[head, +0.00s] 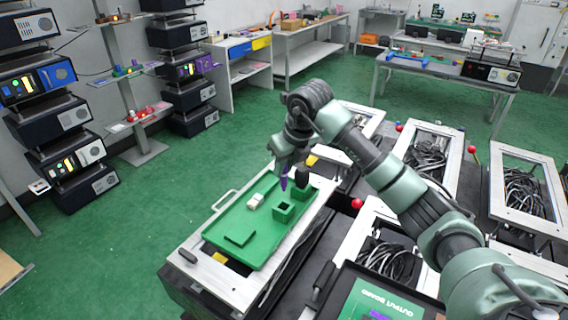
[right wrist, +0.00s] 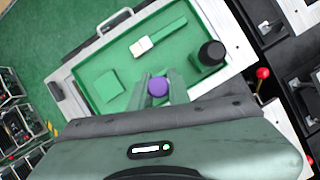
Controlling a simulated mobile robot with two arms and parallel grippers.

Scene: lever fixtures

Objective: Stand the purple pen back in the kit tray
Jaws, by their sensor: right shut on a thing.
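The purple pen (head: 284,182) hangs roughly upright below my right gripper (head: 287,168), which is shut on it. In the right wrist view the pen's round end (right wrist: 158,86) shows between the fingers (right wrist: 158,92). The green kit tray (head: 240,253) lies on a metal-framed fixture. A green square holder with a dark opening (head: 284,212) stands in the tray, below the pen and apart from it in the head view. In the wrist view the gripper hides this holder. My left gripper is not in view.
The tray also bears a white block (head: 256,200), a flat green pad (head: 240,239) and a black cylinder (head: 302,174) in a green holder, close to the gripper. Red-knobbed levers (head: 357,203) and open cable frames (head: 380,260) lie to the right.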

